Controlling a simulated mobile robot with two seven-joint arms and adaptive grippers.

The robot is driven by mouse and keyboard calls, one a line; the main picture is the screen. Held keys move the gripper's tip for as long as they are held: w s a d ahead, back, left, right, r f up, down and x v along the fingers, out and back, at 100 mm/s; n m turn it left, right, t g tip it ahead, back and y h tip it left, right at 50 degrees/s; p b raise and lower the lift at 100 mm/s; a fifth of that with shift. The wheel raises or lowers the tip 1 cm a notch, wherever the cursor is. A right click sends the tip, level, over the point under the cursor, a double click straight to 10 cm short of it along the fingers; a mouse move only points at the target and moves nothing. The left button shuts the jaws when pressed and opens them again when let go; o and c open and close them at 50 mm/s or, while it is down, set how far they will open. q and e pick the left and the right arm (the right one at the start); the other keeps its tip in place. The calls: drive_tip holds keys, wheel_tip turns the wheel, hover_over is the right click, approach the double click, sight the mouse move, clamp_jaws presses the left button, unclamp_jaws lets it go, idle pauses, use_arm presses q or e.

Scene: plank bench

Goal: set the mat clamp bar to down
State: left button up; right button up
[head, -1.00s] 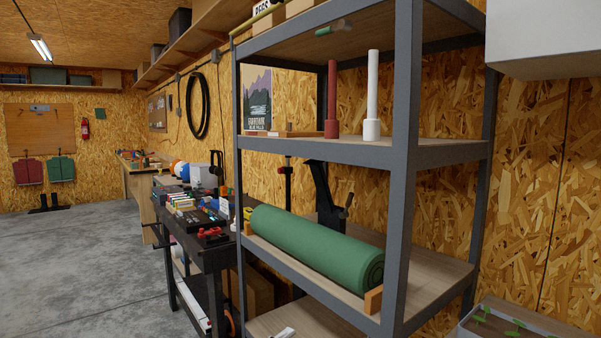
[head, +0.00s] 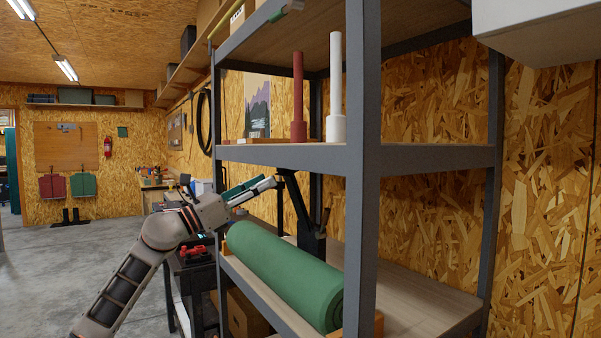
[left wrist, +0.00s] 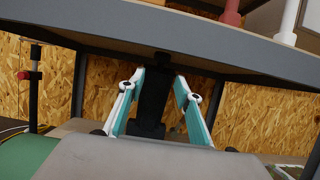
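The mat clamp bar (head: 296,203) is a black bar that stands up, leaning, from a black bracket (head: 312,243) behind the rolled green mat (head: 285,275) on the middle shelf. My left gripper (head: 268,184) reaches in from the left, above the mat and just under the upper shelf, close to the bar's upper end. In the left wrist view its teal-padded fingers are spread, and the black bar (left wrist: 153,98) shows between them with gaps on both sides. I cannot tell whether the tips reach past the bar. My right gripper is not in view.
The upper shelf edge (head: 270,155) lies close above my left gripper. A grey shelf post (head: 363,200) stands to the right. Red (head: 298,100) and white (head: 336,95) posts stand on the upper shelf. Wooden stops sit at the mat's ends. The shelf right of the mat is bare.

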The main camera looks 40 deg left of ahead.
sight(283, 170)
use_arm(q)
drive_tip(key=shift+w+d+r, duration=0.25)
drive_tip(key=shift+w+r, duration=0.7)
drive_tip(key=x, duration=0.2)
drive_tip(key=p+x, duration=0.1)
drive_tip(key=x, duration=0.1)
drive_tip(key=shift+w+d+f, duration=0.1)
drive_tip(key=shift+w, duration=0.4)
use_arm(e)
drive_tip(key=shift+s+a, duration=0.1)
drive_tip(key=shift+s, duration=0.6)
use_arm(q)
clamp_jaws()
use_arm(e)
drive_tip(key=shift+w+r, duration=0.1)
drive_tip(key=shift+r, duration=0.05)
